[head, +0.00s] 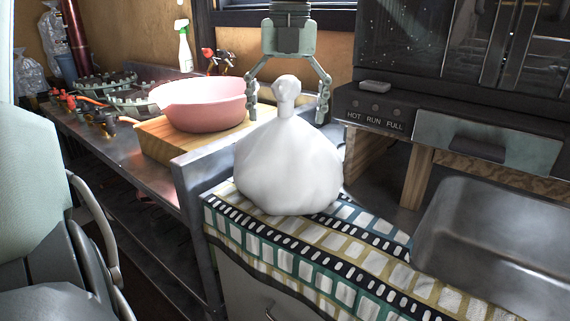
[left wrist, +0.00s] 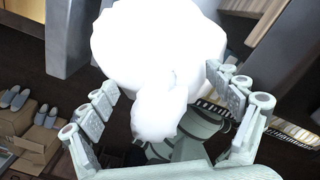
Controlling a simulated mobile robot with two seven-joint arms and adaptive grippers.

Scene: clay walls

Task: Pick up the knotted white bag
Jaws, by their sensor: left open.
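The knotted white bag (head: 288,168) stands upright on a patterned cloth (head: 310,240), with its narrow neck and knot on top. My left gripper (head: 287,112) comes down from above, its two fingers spread on either side of the neck. The fingers look apart from the bag, with nothing held between them. In the left wrist view the bag (left wrist: 155,45) fills the top middle, and its knot (left wrist: 158,105) lies between the open fingers (left wrist: 162,85). My right gripper is not in view.
A pink bowl (head: 200,105) on a wooden board (head: 165,146) stands close left of the bag. A metal sink (head: 490,240) is at right, and a dark appliance (head: 440,135) is behind. A spray bottle (head: 184,48) stands further back on the left.

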